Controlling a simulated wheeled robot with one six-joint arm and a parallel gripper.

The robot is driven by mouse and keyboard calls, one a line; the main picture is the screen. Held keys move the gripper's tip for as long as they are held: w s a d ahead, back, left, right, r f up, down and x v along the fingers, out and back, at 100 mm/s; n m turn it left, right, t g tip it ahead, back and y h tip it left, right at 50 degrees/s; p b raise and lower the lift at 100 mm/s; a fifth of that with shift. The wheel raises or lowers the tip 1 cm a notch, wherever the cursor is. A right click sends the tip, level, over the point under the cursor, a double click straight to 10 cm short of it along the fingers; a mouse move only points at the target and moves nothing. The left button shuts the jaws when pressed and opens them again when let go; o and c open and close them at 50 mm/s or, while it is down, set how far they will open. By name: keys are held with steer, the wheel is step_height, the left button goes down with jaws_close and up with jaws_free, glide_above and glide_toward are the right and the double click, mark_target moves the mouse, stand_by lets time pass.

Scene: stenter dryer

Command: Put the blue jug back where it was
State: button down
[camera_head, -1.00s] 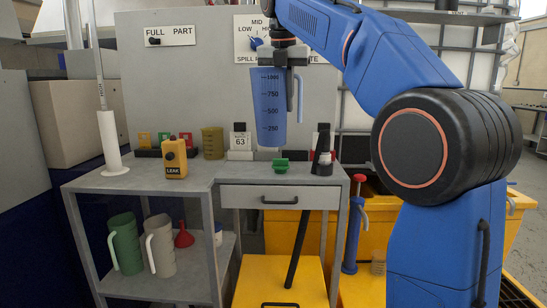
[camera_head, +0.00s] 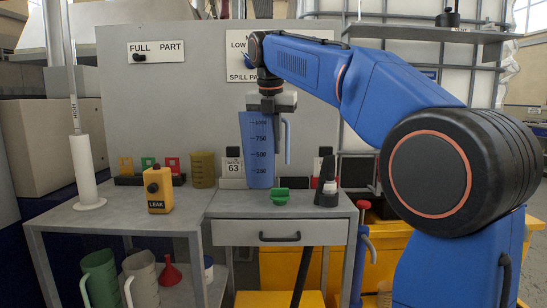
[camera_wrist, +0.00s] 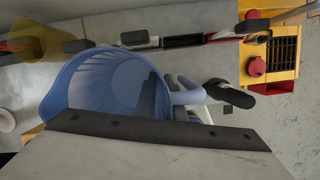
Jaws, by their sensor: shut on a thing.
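The blue jug (camera_head: 258,150), marked with a volume scale, hangs upright from my gripper (camera_head: 280,122) in the head view. My gripper is shut on it at its handle side, near the rim. Its base shows just in front of the back of the bench top (camera_head: 240,205); whether it touches the bench I cannot tell. In the wrist view the jug (camera_wrist: 100,85) is seen from above, open and apparently empty, with its handle to the right. A green jug (camera_head: 100,280) and a grey-white jug (camera_head: 141,282) stand on the lower shelf at the left.
A yellow LEAK box (camera_head: 158,192), a green clip-like part (camera_head: 280,197), a dark bottle (camera_head: 326,185) and a card marked 63 (camera_head: 232,168) stand on the bench. A red funnel (camera_head: 171,270) is below. A white post (camera_head: 84,170) rises at the left.

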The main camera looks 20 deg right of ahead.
mark_target(274, 162)
steer(key=shift+f, duration=1.8)
steer(key=c, duration=1.8)
jaws_free()
steer(key=shift+f, duration=0.1)
steer(key=shift+c, duration=0.2)
